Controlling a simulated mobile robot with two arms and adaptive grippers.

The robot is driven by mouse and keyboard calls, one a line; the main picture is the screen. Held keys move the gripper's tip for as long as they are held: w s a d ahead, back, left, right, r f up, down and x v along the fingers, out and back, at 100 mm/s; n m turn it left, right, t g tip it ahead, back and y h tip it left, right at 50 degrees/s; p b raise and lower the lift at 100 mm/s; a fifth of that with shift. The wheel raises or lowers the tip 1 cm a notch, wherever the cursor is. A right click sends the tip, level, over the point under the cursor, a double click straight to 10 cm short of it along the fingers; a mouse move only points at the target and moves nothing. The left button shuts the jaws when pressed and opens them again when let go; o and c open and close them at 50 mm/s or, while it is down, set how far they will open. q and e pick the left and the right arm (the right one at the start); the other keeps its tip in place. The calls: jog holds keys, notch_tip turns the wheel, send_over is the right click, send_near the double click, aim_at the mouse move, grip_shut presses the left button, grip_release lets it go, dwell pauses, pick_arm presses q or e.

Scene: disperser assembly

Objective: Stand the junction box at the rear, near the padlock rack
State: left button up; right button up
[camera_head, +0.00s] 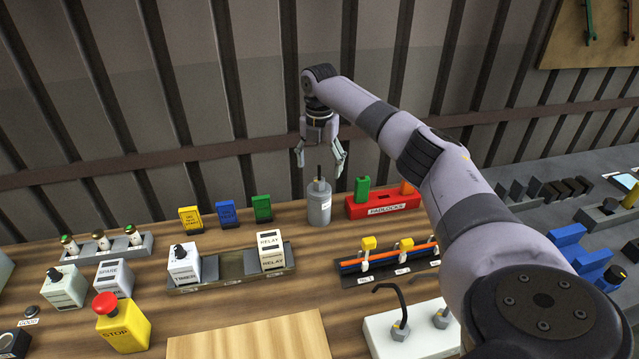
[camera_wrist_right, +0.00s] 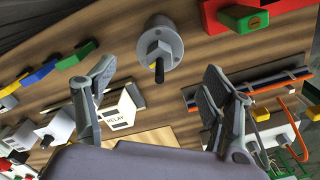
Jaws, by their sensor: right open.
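The junction box, a round grey can with a hex fitting and a black stub on top (camera_head: 318,205), stands upright at the rear of the wooden bench, just left of the padlock rack. The padlock rack is red and labelled PADLOCKS (camera_head: 384,209). My right gripper (camera_head: 319,164) is open above the box, its fingers pointing down and apart from it. In the right wrist view the box (camera_wrist_right: 163,38) shows beyond the two spread fingers, with nothing between them. My left gripper is not in view.
Yellow, blue and green tags (camera_head: 227,212) stand left of the box. In front are a rail with timer and relay blocks (camera_head: 230,266) and a wire duct (camera_head: 385,263). A white tray with grey glands (camera_head: 410,338) is at the front. The slatted wall is close behind.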

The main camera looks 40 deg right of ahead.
jog(key=shift+r+b, duration=0.4)
jog(key=shift+r, duration=2)
